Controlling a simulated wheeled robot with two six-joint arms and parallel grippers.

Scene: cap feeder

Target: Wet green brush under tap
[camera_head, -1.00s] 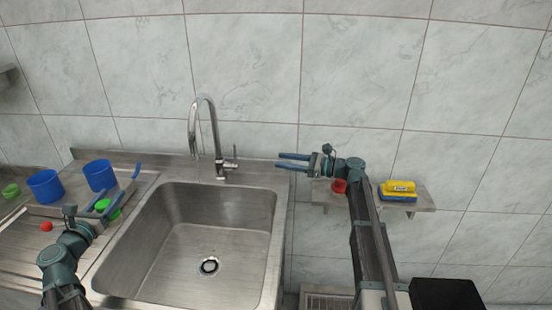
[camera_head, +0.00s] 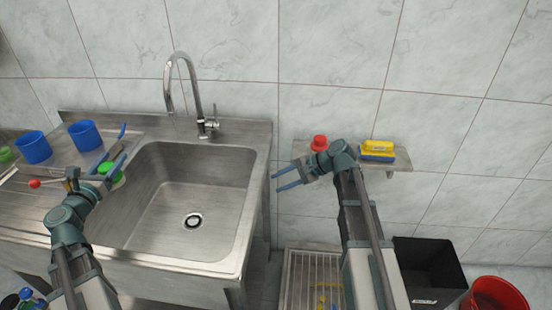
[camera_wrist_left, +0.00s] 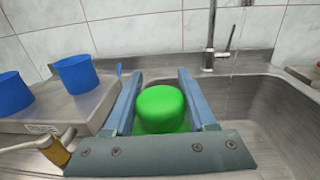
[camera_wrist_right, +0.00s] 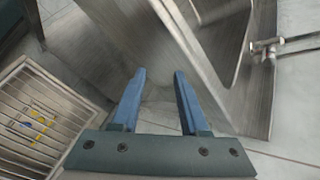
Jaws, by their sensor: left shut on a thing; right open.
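The green brush (camera_head: 112,172) shows as a round green block at the sink's left edge. My left gripper (camera_head: 116,160) is shut on it; in the left wrist view the green brush (camera_wrist_left: 162,108) sits between the two blue fingers. Its underside is hidden. The chrome tap (camera_head: 190,95) stands behind the sink, its curved spout above the basin, to the right of my left gripper. The tap's body (camera_wrist_left: 211,40) also shows in the left wrist view; I cannot tell whether water runs. My right gripper (camera_head: 274,182) is open and empty, right of the sink and below the shelf.
Blue cups (camera_head: 34,147) stand on the left counter, with a red ball (camera_head: 35,184) in front. The sink basin (camera_head: 165,215) is empty. A wall shelf (camera_head: 402,161) holds a red object (camera_head: 319,143) and a yellow-and-blue sponge (camera_head: 378,147). A black bin (camera_head: 428,265) and red bucket (camera_head: 497,292) stand lower right.

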